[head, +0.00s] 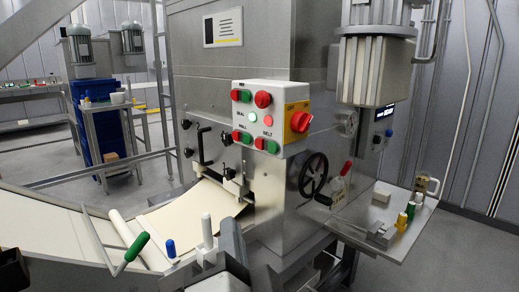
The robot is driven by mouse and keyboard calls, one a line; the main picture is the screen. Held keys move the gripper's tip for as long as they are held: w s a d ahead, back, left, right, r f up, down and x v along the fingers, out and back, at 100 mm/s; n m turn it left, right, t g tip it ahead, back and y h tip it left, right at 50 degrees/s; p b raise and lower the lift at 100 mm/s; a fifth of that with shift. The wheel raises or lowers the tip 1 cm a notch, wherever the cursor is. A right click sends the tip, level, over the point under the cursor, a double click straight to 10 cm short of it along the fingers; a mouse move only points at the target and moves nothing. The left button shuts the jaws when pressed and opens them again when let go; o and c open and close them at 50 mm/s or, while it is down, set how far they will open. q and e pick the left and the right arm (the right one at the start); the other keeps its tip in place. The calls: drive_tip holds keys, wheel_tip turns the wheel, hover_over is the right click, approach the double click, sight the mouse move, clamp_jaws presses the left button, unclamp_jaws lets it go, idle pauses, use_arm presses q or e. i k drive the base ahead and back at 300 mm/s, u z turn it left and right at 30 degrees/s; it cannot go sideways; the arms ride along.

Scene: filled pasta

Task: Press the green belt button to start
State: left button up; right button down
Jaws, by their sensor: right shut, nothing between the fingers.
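The green belt button (272,147) is at the lower right of the white control panel (253,88), beside a red button (260,143) and under the BELT label. My right gripper (231,232) is at the bottom centre, shut and empty. It is well below the panel and apart from the button. Nothing covers the button. I cannot make out my left gripper.
A yellow plate with a red rotary knob (300,121) sits right of the buttons. A black handwheel (313,174) is below the panel. A pasta sheet (195,217) feeds into the machine. A green-handled lever (137,246) stands at lower left. A side shelf (400,236) holds small items.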

sight(272, 148)
drive_tip(key=u, duration=0.75)
drive_tip(key=i, duration=0.8)
drive_tip(key=z, duration=1.15)
